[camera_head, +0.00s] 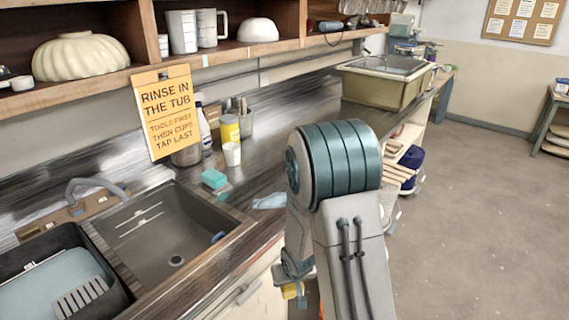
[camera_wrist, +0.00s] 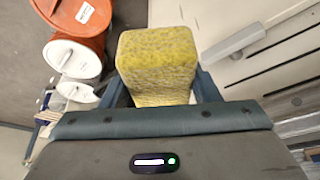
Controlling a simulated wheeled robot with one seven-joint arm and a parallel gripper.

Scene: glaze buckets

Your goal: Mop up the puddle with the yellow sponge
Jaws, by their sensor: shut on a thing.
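The yellow sponge (camera_wrist: 157,58) is held between the two fingers of my gripper (camera_wrist: 160,85) in the wrist view, with its speckled face showing. In the head view a small bit of the yellow sponge (camera_head: 290,291) shows low beside the counter front, below my arm; my arm hides most of the gripper there. A flat pale blue patch (camera_head: 269,201) lies on the counter near its front edge, left of my arm. I cannot tell whether it is a puddle or a cloth. No other puddle is clearly visible.
A sink (camera_head: 165,235) is set in the counter at left. An orange bucket (camera_wrist: 88,14) and white-lidded containers are on the floor. Open floor lies at right.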

